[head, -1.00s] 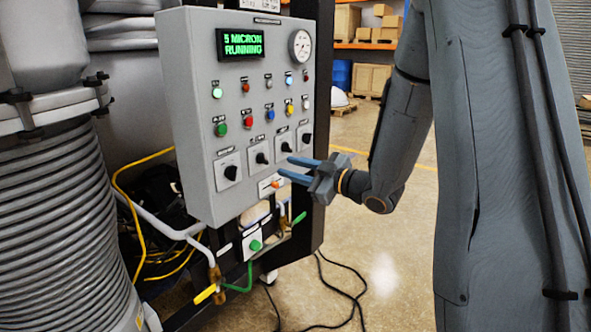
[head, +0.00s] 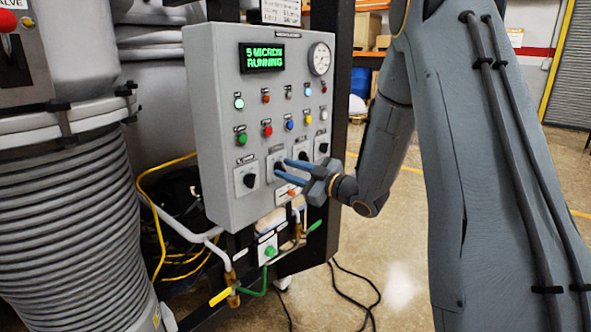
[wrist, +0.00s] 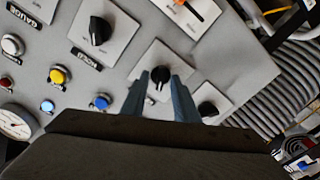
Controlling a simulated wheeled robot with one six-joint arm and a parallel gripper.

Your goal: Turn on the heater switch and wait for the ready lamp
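The grey control panel (head: 222,150) carries a row of black rotary knobs; their labels are too small to read in the head view, so I cannot tell which is the heater switch. My gripper (head: 282,168) is at the second knob from the left. In the wrist view, my gripper's fingers (wrist: 160,82) stand apart, one on each side of that knob (wrist: 158,84); whether they touch it is unclear. Above are two rows of coloured lamps and buttons; a pale lamp (head: 239,103) looks lit. I cannot tell which is the ready lamp. The display (head: 262,56) reads "5 MICRON RUNNING".
Other knobs sit close by: one labelled HOLD (wrist: 100,28) and one at the row's end (wrist: 208,108). An orange switch (wrist: 200,10) lies below the row. A round gauge (head: 319,59) is at upper right. Pipes and a green button (head: 270,251) are below the panel.

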